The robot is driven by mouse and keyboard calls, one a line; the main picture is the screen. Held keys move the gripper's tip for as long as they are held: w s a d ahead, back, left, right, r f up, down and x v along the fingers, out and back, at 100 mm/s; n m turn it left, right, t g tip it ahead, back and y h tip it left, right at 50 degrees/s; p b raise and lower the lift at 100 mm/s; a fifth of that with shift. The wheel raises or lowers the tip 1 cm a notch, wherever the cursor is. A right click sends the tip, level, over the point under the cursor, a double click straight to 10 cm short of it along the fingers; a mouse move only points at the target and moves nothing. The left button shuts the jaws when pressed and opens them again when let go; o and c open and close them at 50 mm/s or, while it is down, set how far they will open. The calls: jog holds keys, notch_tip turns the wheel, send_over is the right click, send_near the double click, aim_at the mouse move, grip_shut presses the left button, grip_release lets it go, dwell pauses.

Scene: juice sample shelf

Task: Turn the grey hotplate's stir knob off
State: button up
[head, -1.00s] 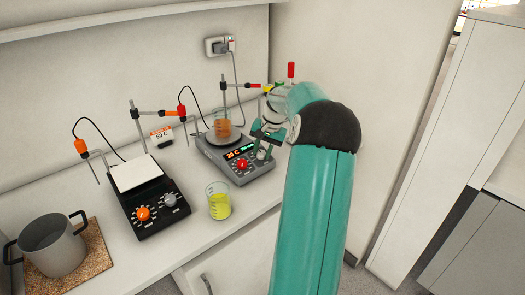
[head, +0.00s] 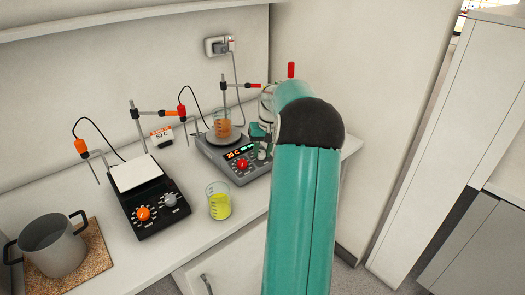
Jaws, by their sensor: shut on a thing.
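The grey hotplate (head: 217,158) stands at the back right of the counter, with a lit display (head: 240,151) and a red knob (head: 242,164) on its front panel. Its pale stir knob (head: 262,155) is at the panel's right end, small and partly covered. My gripper (head: 261,145) is at that knob and shut on it. My arm hides most of the gripper, and the knob's pointer cannot be made out.
A beaker of orange liquid (head: 222,126) sits on the grey hotplate, with a stand and clamp behind. A beaker of yellow liquid (head: 219,204) stands in front. A black hotplate (head: 150,215) and a pot (head: 53,245) are left. A wall (head: 350,70) is right.

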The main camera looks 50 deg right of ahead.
jog(key=n+h, duration=0.1)
jog(key=n, duration=0.5)
jog(key=n+h, duration=0.1)
jog(key=n, duration=0.5)
dwell(0.5)
jog(key=o, duration=1)
jog(key=shift+c, duration=0.2)
jog(key=shift+r, duration=0.1)
jog(key=v, duration=1.3)
jog(key=shift+w+a+r, duration=0.15)
jog(key=shift+w+r, duration=0.05)
jog(key=shift+r, duration=0.15)
